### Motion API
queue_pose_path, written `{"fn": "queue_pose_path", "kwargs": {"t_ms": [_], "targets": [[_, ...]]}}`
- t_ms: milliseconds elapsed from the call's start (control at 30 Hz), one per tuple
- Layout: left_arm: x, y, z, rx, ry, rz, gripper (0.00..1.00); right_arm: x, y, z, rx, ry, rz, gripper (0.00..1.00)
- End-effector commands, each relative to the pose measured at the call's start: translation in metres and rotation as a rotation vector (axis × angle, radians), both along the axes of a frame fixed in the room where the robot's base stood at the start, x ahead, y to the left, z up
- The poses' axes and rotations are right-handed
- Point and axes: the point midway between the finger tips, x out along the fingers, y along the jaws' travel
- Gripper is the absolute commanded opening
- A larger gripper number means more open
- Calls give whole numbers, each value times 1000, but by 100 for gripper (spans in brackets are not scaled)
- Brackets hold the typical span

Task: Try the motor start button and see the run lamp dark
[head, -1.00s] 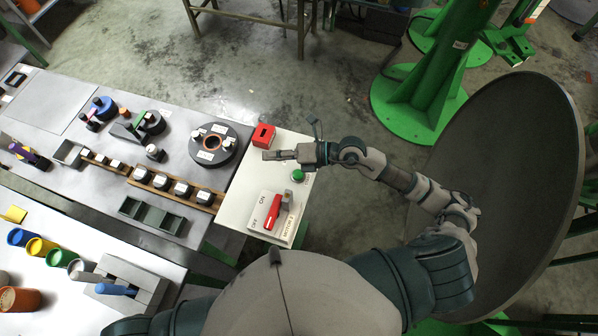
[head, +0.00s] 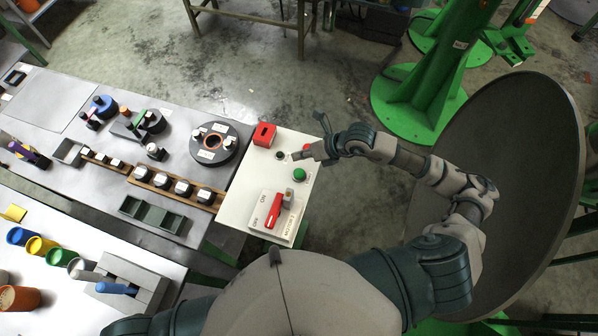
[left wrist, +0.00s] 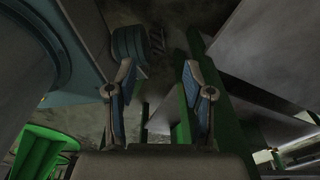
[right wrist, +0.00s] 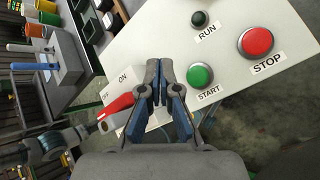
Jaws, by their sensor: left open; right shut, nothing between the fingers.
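The control panel (head: 238,207) is a pale box at the table's right end. Its green START button (right wrist: 200,76) also shows in the head view (head: 299,174). The RUN lamp (right wrist: 199,18) is dark green and unlit; it also shows in the head view (head: 281,156). My right gripper (head: 297,156) is shut and empty above the panel, its tips between lamp and button in the head view. In the right wrist view its tips (right wrist: 158,66) show left of the START button; contact is not visible. My left gripper (left wrist: 158,75) is open and empty, outside the head view.
The red STOP button (right wrist: 256,41) lies beside the START button. A red-handled ON/OFF switch (head: 273,211) stands at the panel's near end, a red block (head: 264,135) at its far corner. A round dark fixture (head: 225,137) stands left of the panel.

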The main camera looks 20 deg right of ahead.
Motion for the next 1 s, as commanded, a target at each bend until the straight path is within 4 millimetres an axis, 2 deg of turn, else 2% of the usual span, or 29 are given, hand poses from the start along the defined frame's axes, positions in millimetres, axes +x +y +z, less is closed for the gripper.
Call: {"fn": "queue_pose_path", "kwargs": {"t_ms": [233, 533, 700, 1000], "targets": [[-1, 10, -21, 12, 2, -1, 52, 0, -4, -33, 2, 3, -2, 0], [-3, 9, -50, 11, 5, 1, 52, 0, -4, -75, 3, 3, -1, 0], [-4, 3, -57, 4, 6, 2, 52, 0, -3, -82, 3, 2, -1, 0], [-4, 5, -56, 5, 6, 1, 52, 0, -2, -81, 2, 1, 0, 0]]}}
